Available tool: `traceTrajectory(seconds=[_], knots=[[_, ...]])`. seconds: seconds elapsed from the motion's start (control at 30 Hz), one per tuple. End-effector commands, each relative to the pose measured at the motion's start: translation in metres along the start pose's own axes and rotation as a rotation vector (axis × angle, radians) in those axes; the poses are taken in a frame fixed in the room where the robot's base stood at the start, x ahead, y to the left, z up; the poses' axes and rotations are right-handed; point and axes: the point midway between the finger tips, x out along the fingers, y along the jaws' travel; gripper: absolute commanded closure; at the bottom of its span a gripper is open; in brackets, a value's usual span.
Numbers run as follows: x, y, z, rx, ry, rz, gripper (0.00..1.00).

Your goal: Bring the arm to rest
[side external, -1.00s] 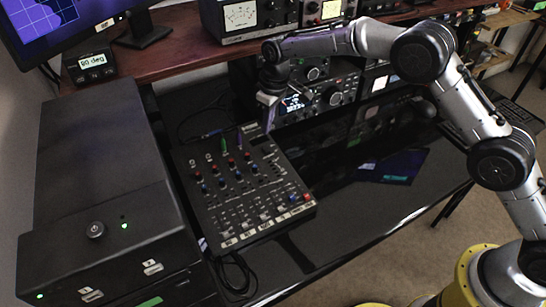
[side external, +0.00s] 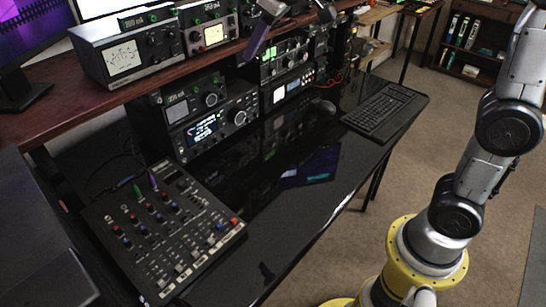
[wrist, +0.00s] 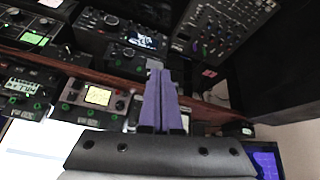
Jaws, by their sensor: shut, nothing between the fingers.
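My gripper (side external: 251,48) hangs at the top edge of the side external view, in front of the shelf and above the radios. Most of my forearm is cut off by that edge. In the wrist view my gripper (wrist: 161,76) shows two purple fingers pressed together, with nothing between them. My upper arm stands upright at the right, over my yellow base. In the side view, the fingers overlap the shelf edge; I cannot tell how far apart they are.
A mixer (side external: 160,232) with coloured knobs lies on the black desk. A radio with a lit display (side external: 206,128) stands under the wooden shelf (side external: 80,95), which carries meters (side external: 122,58). A keyboard (side external: 380,111) lies at the desk's far right. The desk middle is mostly clear.

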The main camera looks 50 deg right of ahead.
Motion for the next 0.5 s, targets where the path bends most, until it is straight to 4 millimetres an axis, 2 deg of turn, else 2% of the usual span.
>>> traceTrajectory(seconds=[0.03,0.2,0.37,0.5], knots=[[-0.018,0.003,0.017,0.017,0.016,0.011,1.00],[-0.057,0.004,0.077,0.072,0.049,0.039,1.00],[-0.077,-0.001,0.142,0.128,0.070,0.064,1.00],[-0.077,-0.009,0.203,0.179,0.069,0.081,1.00]])
